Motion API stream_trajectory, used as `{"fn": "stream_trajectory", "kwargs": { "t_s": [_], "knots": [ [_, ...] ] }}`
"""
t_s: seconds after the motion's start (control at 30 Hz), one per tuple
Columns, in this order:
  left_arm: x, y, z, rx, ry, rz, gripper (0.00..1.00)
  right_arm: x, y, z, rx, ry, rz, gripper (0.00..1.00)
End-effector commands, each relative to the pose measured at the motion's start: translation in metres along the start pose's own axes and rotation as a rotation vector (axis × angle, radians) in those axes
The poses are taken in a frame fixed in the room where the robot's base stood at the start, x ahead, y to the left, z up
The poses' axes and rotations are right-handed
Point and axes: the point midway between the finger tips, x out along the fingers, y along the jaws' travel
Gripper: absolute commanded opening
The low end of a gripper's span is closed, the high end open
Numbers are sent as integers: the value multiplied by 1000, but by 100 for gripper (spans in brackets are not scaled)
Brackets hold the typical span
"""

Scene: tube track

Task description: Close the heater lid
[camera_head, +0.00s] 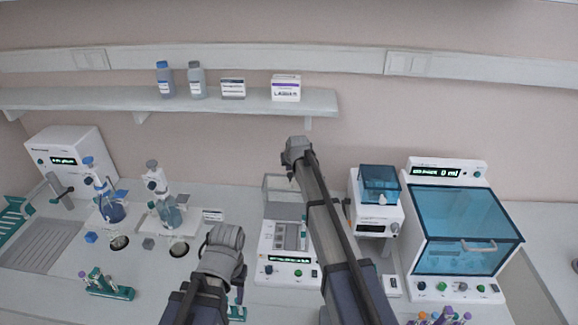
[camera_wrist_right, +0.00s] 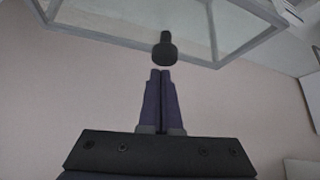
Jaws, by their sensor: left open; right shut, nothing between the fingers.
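The heater (camera_head: 287,267) is the white device with a lit display at the middle of the bench. Its clear, framed lid (camera_head: 279,190) stands raised at the back, partly hidden by my right arm. In the right wrist view the lid (camera_wrist_right: 115,30) shows from close by, with a dark knob (camera_wrist_right: 165,50). My right gripper (camera_wrist_right: 160,72) is shut and empty, its fingertips close to the knob; I cannot tell whether they touch. My left gripper (camera_head: 225,242) is open, left of the heater, and its fingers are hard to make out.
A white device with a small blue lid (camera_head: 380,180) and a larger blue-windowed cabinet (camera_head: 460,225) stand right of the heater. Two flask stations stand to the left, with a green tube rack (camera_head: 108,290) in front. A shelf (camera_head: 235,102) runs above.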

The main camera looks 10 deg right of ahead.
Motion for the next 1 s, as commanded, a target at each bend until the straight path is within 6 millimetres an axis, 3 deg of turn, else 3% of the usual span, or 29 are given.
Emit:
{"fn": "stream_trajectory", "kwargs": {
  "t_s": [0.1, 0.57, 1.0],
  "knots": [
    [-1, 0, 0, 0, 0, 0, 50, -9, 0, 9, 0, 0, 0, 0],
    [0, 0, 0, 0, 0, 0, 50, -10, 0, 12, -2, 8, 2, 0],
    [26, 2, -2, -2, 1, 0, 50, -43, -12, 49, -37, 211, 46, 0]
  ]
}}
